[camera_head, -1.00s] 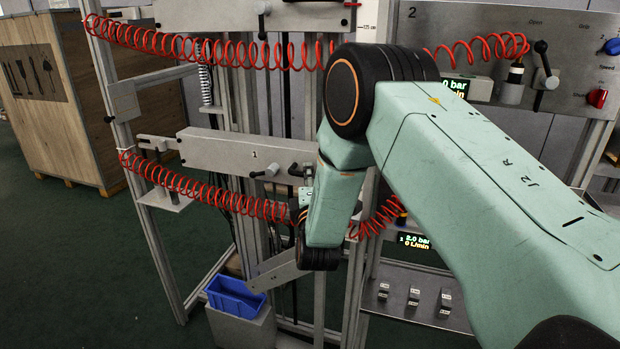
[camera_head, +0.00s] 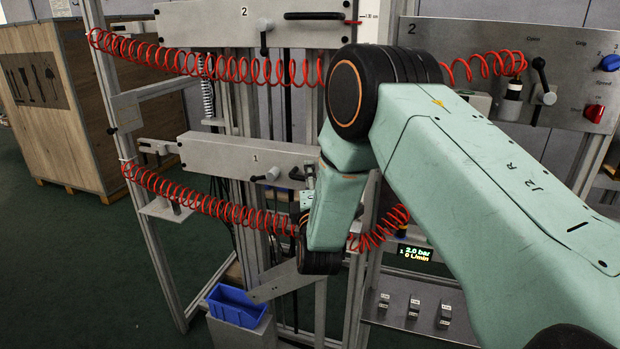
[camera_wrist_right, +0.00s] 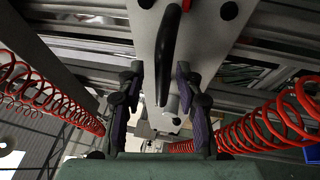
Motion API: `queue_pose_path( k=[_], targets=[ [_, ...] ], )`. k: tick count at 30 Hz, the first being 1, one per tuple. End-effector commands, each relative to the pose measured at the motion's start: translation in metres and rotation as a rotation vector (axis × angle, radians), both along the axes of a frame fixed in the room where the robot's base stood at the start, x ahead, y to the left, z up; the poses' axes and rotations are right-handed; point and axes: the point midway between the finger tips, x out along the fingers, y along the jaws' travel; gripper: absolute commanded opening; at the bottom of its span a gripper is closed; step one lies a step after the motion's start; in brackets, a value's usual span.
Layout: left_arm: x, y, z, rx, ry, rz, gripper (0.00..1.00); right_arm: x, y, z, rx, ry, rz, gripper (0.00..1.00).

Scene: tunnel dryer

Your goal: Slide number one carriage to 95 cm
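The number one carriage (camera_head: 225,150) is a grey horizontal plate marked 1, on upright rails at mid height in the head view. A dark handle and a small knob (camera_head: 268,174) are at its right part. My right arm hides its right end and most of my right gripper. In the right wrist view a grey plate (camera_wrist_right: 147,22) bears a black bar handle (camera_wrist_right: 168,50). My right gripper (camera_wrist_right: 160,82) has its fingers apart, one on each side of the handle's line, with gaps showing. Contact cannot be told. My left gripper is out of view.
The number two carriage (camera_head: 215,22) is above, with a small scale label behind its right end. Red coiled hoses (camera_head: 215,203) hang beside the carriages. A control panel (camera_head: 560,75) stands at right. A blue bin (camera_head: 237,303) is below; a wooden crate (camera_head: 65,110) stands left.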

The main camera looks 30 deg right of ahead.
Motion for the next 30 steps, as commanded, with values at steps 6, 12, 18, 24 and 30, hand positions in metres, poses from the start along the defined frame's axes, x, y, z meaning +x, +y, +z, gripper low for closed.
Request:
queue_pose_path(
  k=[6, 12, 18, 24, 30],
  targets=[
    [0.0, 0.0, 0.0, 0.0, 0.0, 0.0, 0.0, -0.001, 0.001, -0.001, 0.0, 0.003, 0.001, 0.36],
    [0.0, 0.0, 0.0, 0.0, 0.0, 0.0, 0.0, -0.015, 0.009, -0.005, 0.001, 0.007, 0.002, 0.36],
    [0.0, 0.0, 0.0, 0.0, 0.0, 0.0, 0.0, -0.051, 0.027, -0.012, -0.002, 0.008, 0.004, 0.36],
    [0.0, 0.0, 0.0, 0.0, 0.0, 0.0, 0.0, -0.084, 0.044, -0.018, -0.002, 0.006, 0.004, 0.36],
    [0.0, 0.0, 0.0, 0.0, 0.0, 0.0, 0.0, -0.102, 0.052, -0.021, -0.001, 0.004, 0.001, 0.36]
  ],
)
